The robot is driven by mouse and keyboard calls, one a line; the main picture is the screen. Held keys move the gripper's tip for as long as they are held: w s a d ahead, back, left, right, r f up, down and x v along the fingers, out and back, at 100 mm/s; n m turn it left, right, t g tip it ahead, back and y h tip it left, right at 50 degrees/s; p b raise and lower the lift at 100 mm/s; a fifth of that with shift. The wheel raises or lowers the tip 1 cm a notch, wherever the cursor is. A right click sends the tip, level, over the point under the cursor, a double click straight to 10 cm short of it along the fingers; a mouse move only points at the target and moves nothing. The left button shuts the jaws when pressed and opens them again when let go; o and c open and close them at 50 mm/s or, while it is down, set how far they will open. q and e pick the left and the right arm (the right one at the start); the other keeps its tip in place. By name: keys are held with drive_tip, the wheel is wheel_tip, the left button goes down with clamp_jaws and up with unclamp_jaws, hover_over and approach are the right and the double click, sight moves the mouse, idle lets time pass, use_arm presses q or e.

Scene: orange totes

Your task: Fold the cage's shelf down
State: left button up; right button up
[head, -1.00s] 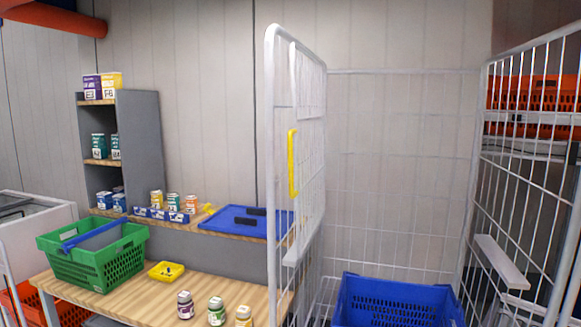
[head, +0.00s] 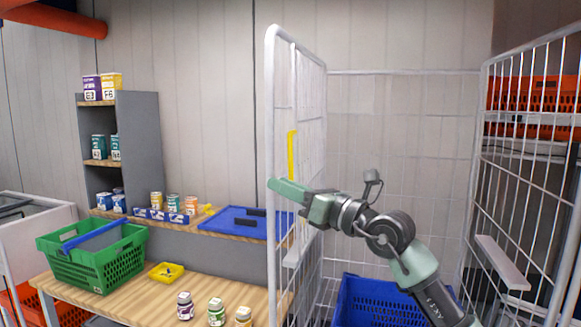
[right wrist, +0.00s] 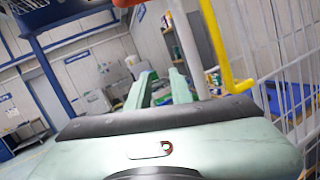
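The cage (head: 272,110) is a tall white wire roll cage, open toward me. Its shelf appears to be the white wire panel (head: 293,75) standing upright against the cage's left side, with a yellow handle (head: 292,150) on its edge. The handle also shows in the right wrist view (right wrist: 222,55), to the right of the fingers. My right gripper (head: 285,190) is level with the handle's lower end, pointing left, and hides that end. In the right wrist view its two green fingers (right wrist: 160,88) are apart with nothing held between them. My left gripper is not in view.
A blue crate (head: 362,290) stands low inside the cage. White ledges (head: 500,262) sit on both cage sides. Left of the cage, a wooden bench (head: 130,300) holds a green basket (head: 95,265), a yellow tray (head: 166,272) and several jars. The cage's upper middle is clear apart from my arm.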

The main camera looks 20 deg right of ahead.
sight(291, 165)
drive_tip(key=w+d+r+h, duration=0.2)
drive_tip(key=w+d+h, duration=0.1)
drive_tip(key=d+h, duration=0.3)
drive_tip(key=shift+y, duration=0.6)
drive_tip(key=p+x, duration=0.1)
drive_tip(key=x, duration=0.1)
drive_tip(key=p+x, duration=0.1)
drive_tip(key=x, duration=0.1)
drive_tip(key=d+p+x, duration=0.1)
drive_tip(key=x, duration=0.1)
drive_tip(key=shift+w+r, duration=0.2)
drive_tip(key=shift+w, duration=0.2)
drive_tip(key=shift+w+a+f, duration=0.1)
drive_tip(key=shift+w+a, duration=0.05)
drive_tip(key=shift+w, duration=0.2)
clamp_jaws()
